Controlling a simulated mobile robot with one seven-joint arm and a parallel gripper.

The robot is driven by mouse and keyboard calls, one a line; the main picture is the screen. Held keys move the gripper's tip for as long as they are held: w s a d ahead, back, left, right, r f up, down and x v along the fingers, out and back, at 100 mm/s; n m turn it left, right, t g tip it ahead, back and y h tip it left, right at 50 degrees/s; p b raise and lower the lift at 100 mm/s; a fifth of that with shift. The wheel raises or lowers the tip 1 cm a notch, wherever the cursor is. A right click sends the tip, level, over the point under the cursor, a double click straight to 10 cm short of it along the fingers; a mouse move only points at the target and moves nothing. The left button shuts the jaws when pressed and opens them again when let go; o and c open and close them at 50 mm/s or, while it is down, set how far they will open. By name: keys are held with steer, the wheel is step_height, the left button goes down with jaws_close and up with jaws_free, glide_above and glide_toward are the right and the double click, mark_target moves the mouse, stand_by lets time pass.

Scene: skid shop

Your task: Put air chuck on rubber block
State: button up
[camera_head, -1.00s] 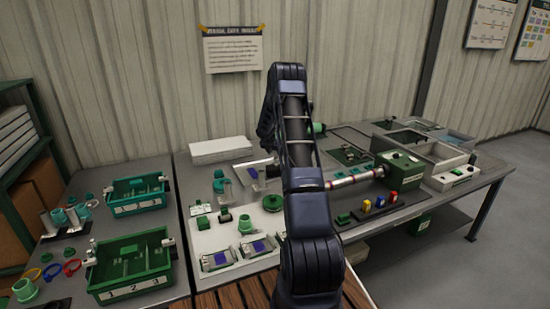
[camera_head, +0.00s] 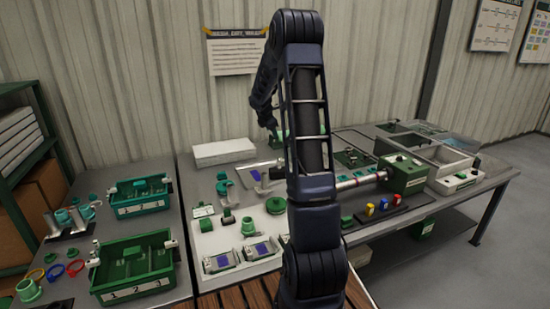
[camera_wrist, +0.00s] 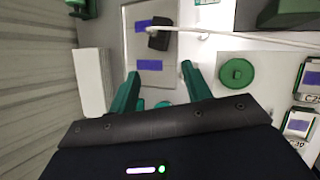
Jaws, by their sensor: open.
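My gripper (camera_wrist: 160,84) is open and empty in the wrist view, with its two green fingers apart above the bench. In the head view my arm hides most of it. A small black block (camera_wrist: 159,42), which looks like the rubber block, lies at the edge of a grey panel (camera_wrist: 139,47) with purple patches, beyond the fingertips. A thin pale hose-like strip (camera_wrist: 225,38) runs from that block to the right. I cannot tell the air chuck apart for certain. Teal pieces (camera_wrist: 163,104) show low between the fingers.
A green disc (camera_wrist: 237,72) lies right of the fingers. A white stack (camera_head: 223,152) stands by the wall. Green bins (camera_head: 133,268) stand on the left bench. A green box (camera_head: 403,174) and colored blocks (camera_head: 383,203) are on the right. The bench is crowded.

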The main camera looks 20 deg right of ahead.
steer(key=s+a+r+m, duration=0.3)
steer(key=s+r, duration=0.2)
steer(key=s, duration=0.3)
steer(key=s+a+r+m+y, duration=0.1)
steer(key=s+a+r+m, duration=0.3)
steer(key=s, duration=0.4)
steer(key=s+a+r+m, duration=0.3)
steer(key=s+r, duration=0.2)
steer(key=s, duration=0.3)
steer(key=s+a+m+y, duration=0.1)
steer(key=s+a+m, duration=0.2)
steer(key=s, duration=0.5)
steer(key=s+a+f+m+y, duration=0.1)
steer(key=s+a+m, duration=0.2)
steer(key=s, duration=0.6)
steer(key=s+a+f+m+y, duration=0.1)
steer(key=s+a+m, duration=0.1)
steer(key=s, duration=0.6)
steer(key=shift+s+a+m+y, duration=0.3)
steer(key=shift+s+a+m, duration=0.1)
steer(key=shift+m, duration=0.5)
steer(key=shift+o, duration=0.4)
steer(key=shift+f, duration=0.1)
